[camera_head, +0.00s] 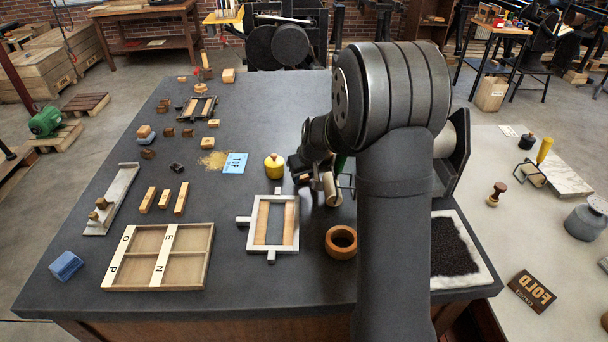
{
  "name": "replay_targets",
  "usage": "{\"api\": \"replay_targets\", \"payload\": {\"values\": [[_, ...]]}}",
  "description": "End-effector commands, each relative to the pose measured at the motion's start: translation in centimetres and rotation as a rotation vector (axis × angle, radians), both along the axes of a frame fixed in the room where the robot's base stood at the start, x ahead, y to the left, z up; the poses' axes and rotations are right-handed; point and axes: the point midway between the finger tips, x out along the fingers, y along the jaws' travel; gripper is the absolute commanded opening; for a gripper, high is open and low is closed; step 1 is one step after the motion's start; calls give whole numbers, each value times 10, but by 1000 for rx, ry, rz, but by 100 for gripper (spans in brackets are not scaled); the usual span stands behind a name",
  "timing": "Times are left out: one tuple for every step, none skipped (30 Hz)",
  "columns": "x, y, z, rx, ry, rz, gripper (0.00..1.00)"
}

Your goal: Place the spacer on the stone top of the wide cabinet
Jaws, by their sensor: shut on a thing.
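The wide cabinet's dark grey stone top (275,115) fills the middle of the camera_head view. My gripper (304,172) is over it, right of the yellow-capped pot, and is partly hidden by my own wrist. It is shut on a small brown wooden piece (304,179), which I take to be the spacer; only a bit of it shows. I cannot tell whether that piece touches the stone top.
Close by are a yellow pot (274,166), a roller (332,188), a metal frame (290,223) and a wooden ring (341,241). A divided tray (211,255) lies front left. Small blocks stand at the far left. Bare stone lies behind the pot.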

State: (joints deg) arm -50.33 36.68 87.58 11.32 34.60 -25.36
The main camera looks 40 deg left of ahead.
Motion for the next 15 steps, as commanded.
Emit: {"api": "replay_targets", "payload": {"values": [[0, 0, -2, -1, 0, 0, 14], [0, 0, -2, 0, 0, 0, 39], [0, 0, -2, 0, 0, 0, 47], [0, 0, -2, 0, 0, 0, 53], [0, 0, -2, 0, 0, 0, 57], [0, 0, -2, 0, 0, 0, 57], [0, 0, -2, 0, 0, 0, 57], [0, 0, -2, 0, 0, 0, 57], [0, 0, -2, 0, 0, 0, 57], [0, 0, -2, 0, 0, 0, 57], [0, 0, -2, 0, 0, 0, 57], [0, 0, -1, 0, 0, 0, 57], [0, 0, -1, 0, 0, 0, 57], [0, 0, 0, 0, 0, 0, 57], [0, 0, 3, 0, 0, 0, 57]]}}
